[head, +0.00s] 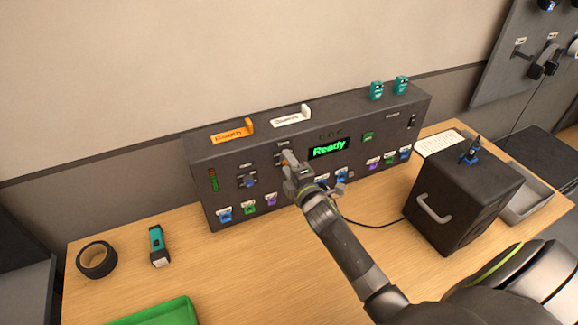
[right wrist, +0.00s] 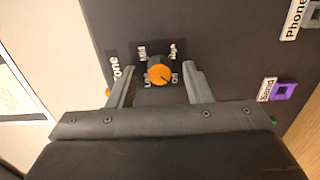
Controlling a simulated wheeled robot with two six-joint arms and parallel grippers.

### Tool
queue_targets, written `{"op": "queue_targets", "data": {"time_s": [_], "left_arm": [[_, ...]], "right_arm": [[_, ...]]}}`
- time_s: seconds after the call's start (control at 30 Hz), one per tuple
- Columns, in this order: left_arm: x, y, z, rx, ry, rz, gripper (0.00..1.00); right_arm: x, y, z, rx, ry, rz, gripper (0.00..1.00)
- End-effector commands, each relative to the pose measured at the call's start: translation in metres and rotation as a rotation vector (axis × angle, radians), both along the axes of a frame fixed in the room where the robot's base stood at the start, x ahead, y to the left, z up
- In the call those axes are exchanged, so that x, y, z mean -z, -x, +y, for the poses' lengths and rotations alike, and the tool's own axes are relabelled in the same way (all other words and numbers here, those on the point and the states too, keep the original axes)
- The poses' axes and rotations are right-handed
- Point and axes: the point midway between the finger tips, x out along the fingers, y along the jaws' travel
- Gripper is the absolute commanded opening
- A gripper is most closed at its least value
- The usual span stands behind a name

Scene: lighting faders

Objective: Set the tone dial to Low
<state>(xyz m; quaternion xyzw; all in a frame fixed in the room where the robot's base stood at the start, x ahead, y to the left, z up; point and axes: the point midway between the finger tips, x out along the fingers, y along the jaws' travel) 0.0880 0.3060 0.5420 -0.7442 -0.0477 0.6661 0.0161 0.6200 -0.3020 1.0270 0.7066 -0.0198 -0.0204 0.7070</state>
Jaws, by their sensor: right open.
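The tone dial (right wrist: 157,74) is a round orange-topped knob on a dark plate in the right wrist view. Labels Mid, High, Low and Off surround it, with Low at lower left and Off at lower right. Its dark pointer mark appears to point to the lower right, toward Off. My right gripper (right wrist: 159,72) is open, with one finger on each side of the dial and gaps visible. In the head view my right gripper (head: 289,160) is at the panel front and mostly hides the dial. My left gripper is not in view.
The dark control panel (head: 310,100) stands on the wooden table, its display reading Ready. A black box with a handle (head: 465,190) stands at right. Black tape (head: 84,262), a teal torch (head: 158,245) and a green tray (head: 160,312) are at left.

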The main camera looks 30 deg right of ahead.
Motion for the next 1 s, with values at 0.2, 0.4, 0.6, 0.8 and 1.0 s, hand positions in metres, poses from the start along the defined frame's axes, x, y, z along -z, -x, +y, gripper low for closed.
{"op": "queue_targets", "data": {"time_s": [0.2,0.4,0.6,0.8,1.0], "left_arm": [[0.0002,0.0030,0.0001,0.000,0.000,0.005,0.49],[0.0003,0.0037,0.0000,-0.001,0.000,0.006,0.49],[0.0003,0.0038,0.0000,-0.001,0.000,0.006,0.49],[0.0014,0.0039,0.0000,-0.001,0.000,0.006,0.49],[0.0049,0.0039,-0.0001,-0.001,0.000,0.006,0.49]], "right_arm": [[-0.0001,-0.0002,0.0000,0.000,0.000,0.000,0.46],[-0.0001,-0.0001,0.0000,0.000,0.000,0.000,0.21],[0.0001,0.0000,0.0001,0.000,-0.001,0.000,0.01],[0.0006,0.0001,0.0001,0.000,-0.022,-0.001,0.01],[0.0013,0.0002,0.0000,0.000,-0.107,-0.006,0.01]]}}
